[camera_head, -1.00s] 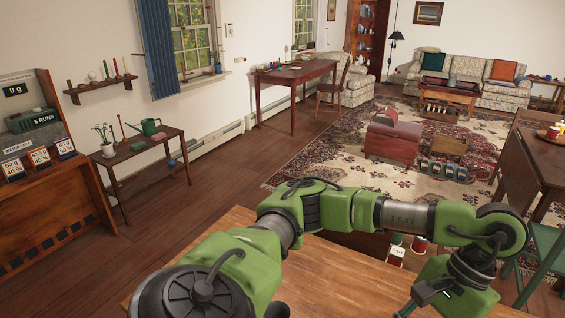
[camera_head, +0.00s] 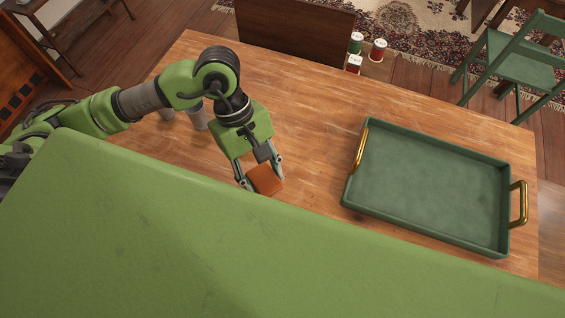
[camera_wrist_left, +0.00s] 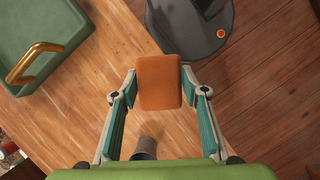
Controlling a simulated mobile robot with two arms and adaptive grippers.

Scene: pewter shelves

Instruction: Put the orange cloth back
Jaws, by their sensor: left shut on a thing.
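The orange cloth (camera_head: 265,180) is a small folded block, held between the fingertips of my left gripper (camera_head: 260,173) in the head view. In the left wrist view the cloth (camera_wrist_left: 160,82) sits between the two fingers of my left gripper (camera_wrist_left: 160,87), which touch its sides. The gripper points down over the wooden table (camera_head: 310,110), left of the green tray. I cannot tell how high the cloth is above the table. My right gripper is not in view.
An empty green tray (camera_head: 364,140) with gold handles stands on the right of the table; it also shows in the left wrist view (camera_wrist_left: 60,42). Grey cups (camera_head: 198,118) stand behind my left arm. Small tins (camera_head: 377,50) and a green chair (camera_head: 515,65) are beyond the table.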

